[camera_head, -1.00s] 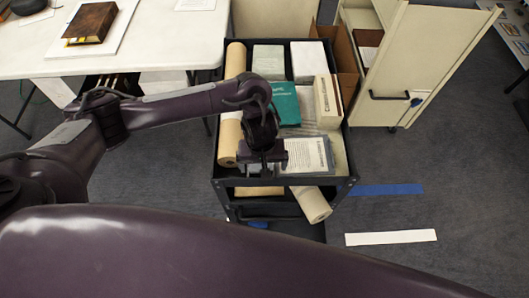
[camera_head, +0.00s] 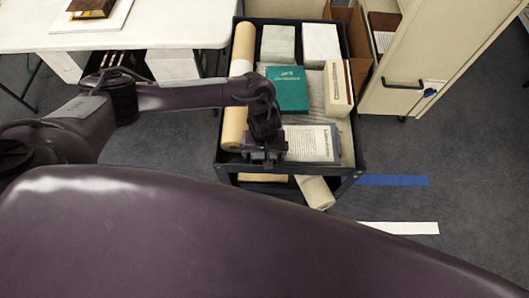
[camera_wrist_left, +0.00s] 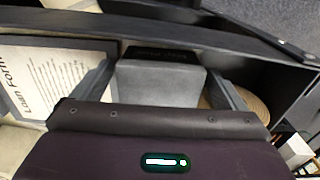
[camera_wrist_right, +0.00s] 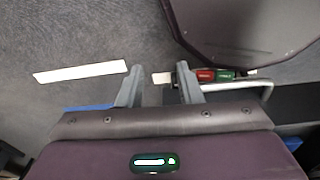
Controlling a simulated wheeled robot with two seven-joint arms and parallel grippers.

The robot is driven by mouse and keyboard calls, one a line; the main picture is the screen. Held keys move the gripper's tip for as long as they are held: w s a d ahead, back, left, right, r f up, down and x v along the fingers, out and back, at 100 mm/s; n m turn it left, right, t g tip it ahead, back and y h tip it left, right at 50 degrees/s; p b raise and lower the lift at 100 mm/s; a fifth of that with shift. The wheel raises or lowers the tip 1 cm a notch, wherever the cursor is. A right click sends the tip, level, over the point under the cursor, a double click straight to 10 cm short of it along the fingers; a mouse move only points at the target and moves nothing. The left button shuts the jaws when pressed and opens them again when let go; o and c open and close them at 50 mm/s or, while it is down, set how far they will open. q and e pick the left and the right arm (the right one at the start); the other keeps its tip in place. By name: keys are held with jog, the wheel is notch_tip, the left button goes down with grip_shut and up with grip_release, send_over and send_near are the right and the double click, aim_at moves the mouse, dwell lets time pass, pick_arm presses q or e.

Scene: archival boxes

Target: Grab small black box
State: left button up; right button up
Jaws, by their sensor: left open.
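The small black box (camera_wrist_left: 160,82) shows in the left wrist view between my left gripper's two fingers, with a grey face towards the camera and a darker side with faint lettering. My left gripper (camera_wrist_left: 160,68) is open, one finger on each side of the box; I cannot tell whether they touch it. In the head view my left gripper (camera_head: 265,158) is over the front left of the cart and hides the box. My right gripper (camera_wrist_right: 158,68) is open and empty above the floor.
The dark cart (camera_head: 357,150) holds a paper roll (camera_head: 240,70), a green box (camera_head: 287,88), pale boxes (camera_head: 321,42) and a printed sheet (camera_head: 310,142) beside the left gripper. A white table (camera_head: 150,30) stands at left, a cream cabinet (camera_head: 425,50) at right.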

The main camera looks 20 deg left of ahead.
pick_arm(q)
jog(key=c, duration=1.1)
jog(key=shift+o, duration=0.2)
jog(key=shift+r, duration=0.1)
